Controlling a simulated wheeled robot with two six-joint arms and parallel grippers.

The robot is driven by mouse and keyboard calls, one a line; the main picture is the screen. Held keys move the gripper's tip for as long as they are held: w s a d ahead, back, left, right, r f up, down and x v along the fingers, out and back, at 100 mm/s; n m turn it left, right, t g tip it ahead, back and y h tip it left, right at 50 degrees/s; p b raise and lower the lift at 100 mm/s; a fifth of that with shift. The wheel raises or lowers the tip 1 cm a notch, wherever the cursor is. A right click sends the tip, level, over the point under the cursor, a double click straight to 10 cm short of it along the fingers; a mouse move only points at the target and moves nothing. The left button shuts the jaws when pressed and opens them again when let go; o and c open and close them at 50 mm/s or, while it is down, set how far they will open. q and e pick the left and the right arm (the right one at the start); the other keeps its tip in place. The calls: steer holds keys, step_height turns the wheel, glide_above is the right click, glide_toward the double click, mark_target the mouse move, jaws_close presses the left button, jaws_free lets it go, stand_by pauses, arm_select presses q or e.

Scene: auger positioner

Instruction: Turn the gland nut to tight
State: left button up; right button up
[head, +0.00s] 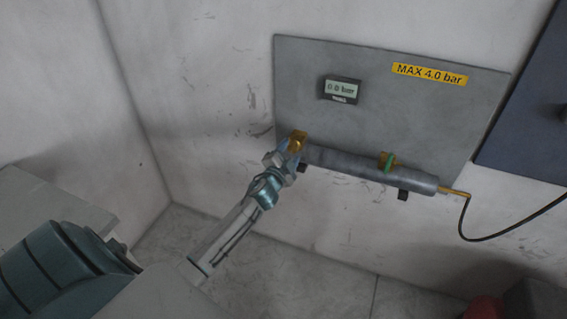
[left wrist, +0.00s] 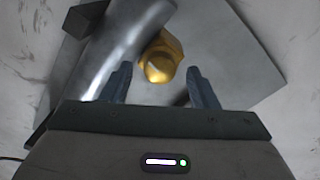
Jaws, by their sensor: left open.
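The brass gland nut (head: 299,138) sits at the left end of a grey metal tube (head: 370,170) on the wall panel. My left gripper (head: 283,157) is open just in front of the nut and covers part of it in the head view. In the left wrist view the nut (left wrist: 162,57) is ahead, roughly centred between the open fingertips (left wrist: 158,78). There is a gap on both sides of it. I cannot tell how far the nut lies between the fingers. My right gripper is not in view.
A pressure display (head: 342,90) and a yellow "MAX 4.0 bar" label (head: 429,74) are on the grey panel (head: 300,75). A black cable (head: 510,228) leaves the tube's right end.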

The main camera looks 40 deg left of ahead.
arm_select(q)
steer(key=b+v, duration=0.2)
steer(key=v, duration=0.7)
steer(key=shift+s, duration=0.35)
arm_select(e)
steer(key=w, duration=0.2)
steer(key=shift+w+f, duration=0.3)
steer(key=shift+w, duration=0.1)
arm_select(q)
steer(key=shift+d, duration=0.1)
